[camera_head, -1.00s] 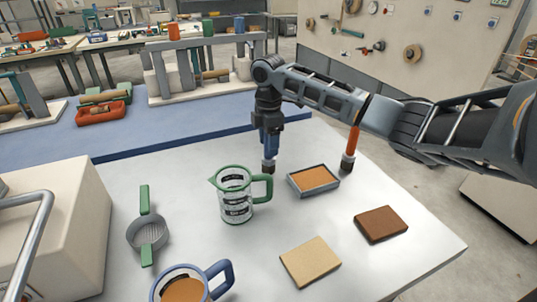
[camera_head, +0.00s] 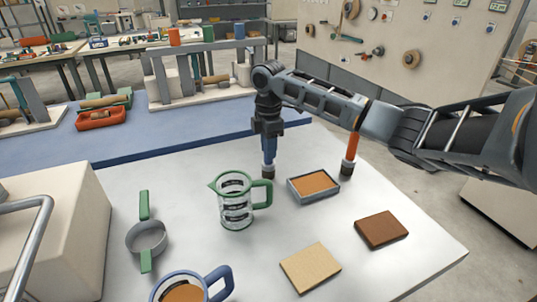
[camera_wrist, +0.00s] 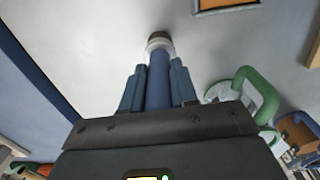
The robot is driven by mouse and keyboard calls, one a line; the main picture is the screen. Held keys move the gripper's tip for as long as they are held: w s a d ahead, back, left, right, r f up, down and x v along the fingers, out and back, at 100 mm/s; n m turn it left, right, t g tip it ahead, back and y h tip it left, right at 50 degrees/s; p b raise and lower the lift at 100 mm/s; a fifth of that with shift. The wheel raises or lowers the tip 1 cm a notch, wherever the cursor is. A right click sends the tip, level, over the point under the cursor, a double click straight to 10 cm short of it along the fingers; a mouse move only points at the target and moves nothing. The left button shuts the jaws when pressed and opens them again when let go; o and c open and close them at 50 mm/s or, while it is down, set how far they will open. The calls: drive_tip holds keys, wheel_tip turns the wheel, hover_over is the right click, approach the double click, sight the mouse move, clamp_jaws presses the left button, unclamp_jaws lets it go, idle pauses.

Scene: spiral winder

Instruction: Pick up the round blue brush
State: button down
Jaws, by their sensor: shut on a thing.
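The round blue brush (camera_head: 268,168) stands upright under my arm in the head view, with its dark bristle end down near the white table top. My gripper (camera_head: 267,140) is shut around its blue handle from above. In the wrist view the blue handle (camera_wrist: 158,82) runs between the two fingers of my gripper (camera_wrist: 159,85), with a pale ferrule and the brush tip beyond them. I cannot tell for sure whether the bristles touch the table.
A green-handled jug (camera_head: 236,200) stands close by at the left front. A tray with orange-brown contents (camera_head: 292,194) lies to the right, with an orange-handled brush (camera_head: 351,152) behind it. A brown block (camera_head: 381,229), a tan block (camera_head: 310,267), a green-handled sieve (camera_head: 147,238) and a blue-handled mug (camera_head: 219,279) lie nearer.

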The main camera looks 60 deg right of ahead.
drive_tip(key=shift+r, duration=0.15)
drive_tip(key=shift+r, duration=0.25)
drive_tip(key=r, duration=0.3)
drive_tip(key=shift+s+d+r+b, duration=0.25)
drive_tip(key=shift+s+r+b, duration=0.1)
drive_tip(key=shift+b, duration=0.05)
drive_tip(key=s+d+r, duration=0.3)
drive_tip(key=s+r, duration=0.3)
drive_tip(key=s, duration=0.4)
drive_tip(key=shift+d+r, duration=0.25)
drive_tip(key=shift+d, duration=0.15)
drive_tip(key=shift+s+a, duration=0.1)
idle(0.4)
